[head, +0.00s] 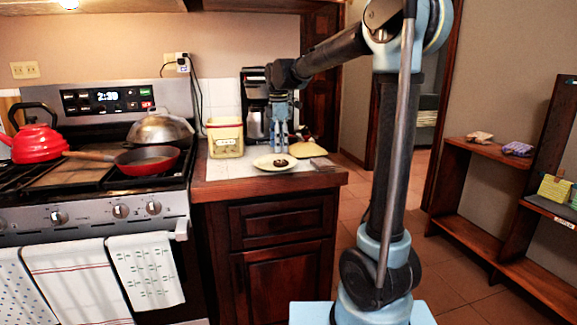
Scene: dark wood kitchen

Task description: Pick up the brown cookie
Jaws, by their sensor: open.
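The brown cookie (281,162) is small and dark and lies on a pale plate (262,163) on the white counter top right of the stove. My gripper (281,148) points down just above and behind the cookie, seen small in the head view. Its jaws are open, and I see nothing held between them. The exact gap between the fingertips and the cookie is too small to tell.
A yellow-rimmed container (225,138) stands left of the plate. A coffee maker (254,108) stands behind, and a tan cone-shaped thing (307,147) is at right. A red pan (147,160) and red kettle (36,143) sit on the stove.

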